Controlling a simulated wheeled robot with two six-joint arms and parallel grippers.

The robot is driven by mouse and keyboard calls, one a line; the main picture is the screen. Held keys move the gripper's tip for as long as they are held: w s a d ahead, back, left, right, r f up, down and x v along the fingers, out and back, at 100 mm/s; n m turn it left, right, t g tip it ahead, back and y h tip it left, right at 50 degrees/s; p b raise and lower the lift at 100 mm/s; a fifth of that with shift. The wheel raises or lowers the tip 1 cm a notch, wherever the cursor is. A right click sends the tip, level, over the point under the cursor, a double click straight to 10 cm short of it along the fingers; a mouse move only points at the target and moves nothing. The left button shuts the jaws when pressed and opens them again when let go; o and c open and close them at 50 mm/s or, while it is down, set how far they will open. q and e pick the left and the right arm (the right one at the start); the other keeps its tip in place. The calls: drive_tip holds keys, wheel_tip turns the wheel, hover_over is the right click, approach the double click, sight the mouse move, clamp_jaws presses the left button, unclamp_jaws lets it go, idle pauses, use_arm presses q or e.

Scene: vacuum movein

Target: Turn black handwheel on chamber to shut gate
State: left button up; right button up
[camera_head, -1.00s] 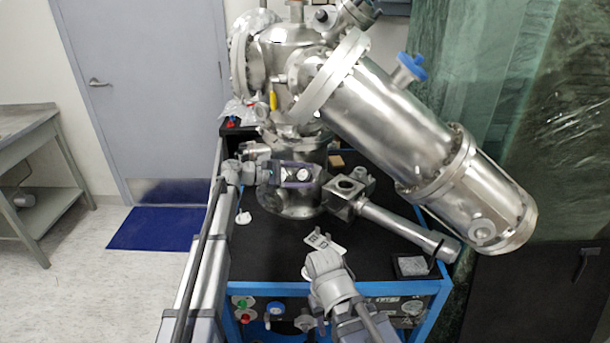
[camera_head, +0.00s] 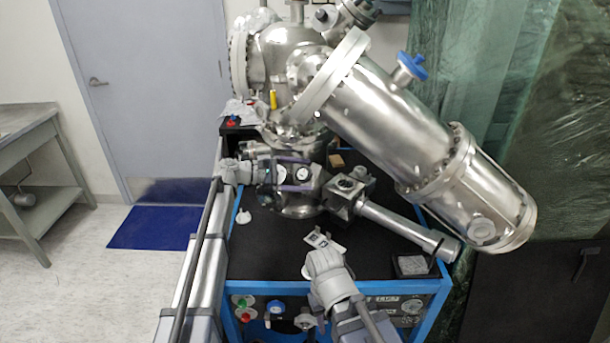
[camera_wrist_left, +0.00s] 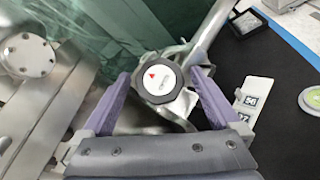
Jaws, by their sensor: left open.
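The black handwheel (camera_wrist_left: 158,78) shows in the left wrist view as a knob with a white face and a red arrow mark. In the head view only its small pale face (camera_head: 302,174) is clear, low on the steel chamber (camera_head: 295,50). My left gripper (camera_head: 304,174) is open at the handwheel. Its purple fingers stand on either side of the wheel in the left wrist view (camera_wrist_left: 163,76), with gaps visible, so I see no grip. My right arm comes in at the bottom of the head view, but its gripper cannot be made out.
A large slanted steel cylinder (camera_head: 400,125) and a thinner steel tube (camera_head: 400,227) extend right from the chamber. A white labelled piece (camera_head: 322,243) lies on the black cart top (camera_head: 265,258).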

sight(300, 174)
use_arm(q)
drive_tip(key=p+v, duration=0.1)
drive_tip(key=v, duration=0.5)
drive_tip(key=shift+a+r, duration=0.1)
drive_tip(key=shift+a, duration=0.3)
drive_tip(key=shift+s, duration=0.1)
